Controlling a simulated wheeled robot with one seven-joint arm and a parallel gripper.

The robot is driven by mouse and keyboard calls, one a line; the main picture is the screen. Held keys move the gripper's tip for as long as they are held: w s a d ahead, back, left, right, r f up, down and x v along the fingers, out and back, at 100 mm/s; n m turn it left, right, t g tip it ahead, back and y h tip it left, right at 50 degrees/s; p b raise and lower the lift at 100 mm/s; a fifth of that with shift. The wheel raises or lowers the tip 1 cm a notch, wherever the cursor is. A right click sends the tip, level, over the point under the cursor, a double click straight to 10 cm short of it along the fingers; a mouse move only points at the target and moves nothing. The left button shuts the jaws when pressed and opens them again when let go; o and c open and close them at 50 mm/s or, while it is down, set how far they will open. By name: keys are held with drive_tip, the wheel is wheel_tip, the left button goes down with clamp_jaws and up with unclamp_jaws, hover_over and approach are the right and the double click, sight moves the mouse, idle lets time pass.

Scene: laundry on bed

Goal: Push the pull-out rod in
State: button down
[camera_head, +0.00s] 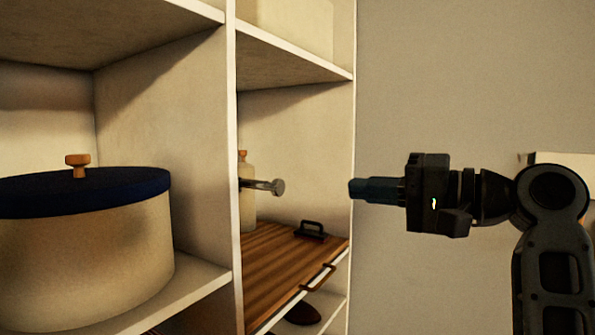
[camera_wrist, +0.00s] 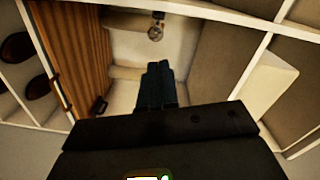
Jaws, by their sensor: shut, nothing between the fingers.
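The pull-out rod (camera_head: 264,186) is a metal bar with a round knob end. It sticks out from inside the right-hand shelf compartment, above a wooden board. Its round end also shows near the top of the wrist view (camera_wrist: 155,32). My gripper (camera_head: 352,188) is shut and empty. In the head view it is to the right of the rod's knob, at nearly the same height, with a clear gap between them. In the wrist view my gripper's fingertips (camera_wrist: 158,66) point up toward the rod end and are apart from it.
A white shelf unit (camera_head: 232,120) surrounds the rod. The slatted wooden board (camera_head: 275,265) with a dark handle (camera_head: 311,230) lies below it. A pale bottle (camera_head: 246,200) stands behind the rod. A large pot with a blue lid (camera_head: 80,192) fills the left compartment.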

sight(281, 185)
drive_tip(key=w+a+m+p, duration=0.1)
drive_tip(key=w+a, duration=0.1)
drive_tip(key=a, duration=0.1)
drive_tip(key=w+a+m+p, duration=0.1)
drive_tip(key=w+a, duration=0.1)
drive_tip(key=a, duration=0.1)
drive_tip(key=w+a+f+m+p, duration=0.1)
drive_tip(key=w+a, duration=0.2)
drive_tip(key=shift+a+m, duration=0.3)
drive_tip(key=shift+a, duration=0.1)
drive_tip(key=shift+a, duration=0.1)
drive_tip(key=x, duration=0.3)
drive_tip(key=shift+w+a+r, duration=0.1)
drive_tip(key=shift+w+a, duration=0.15)
drive_tip(key=shift+a, duration=0.05)
drive_tip(key=shift+w+a+r, duration=0.1)
drive_tip(key=shift+w+a, duration=0.05)
drive_tip(key=shift+a, duration=0.05)
drive_tip(key=shift+a+p, duration=0.1)
drive_tip(key=shift+p, duration=0.2)
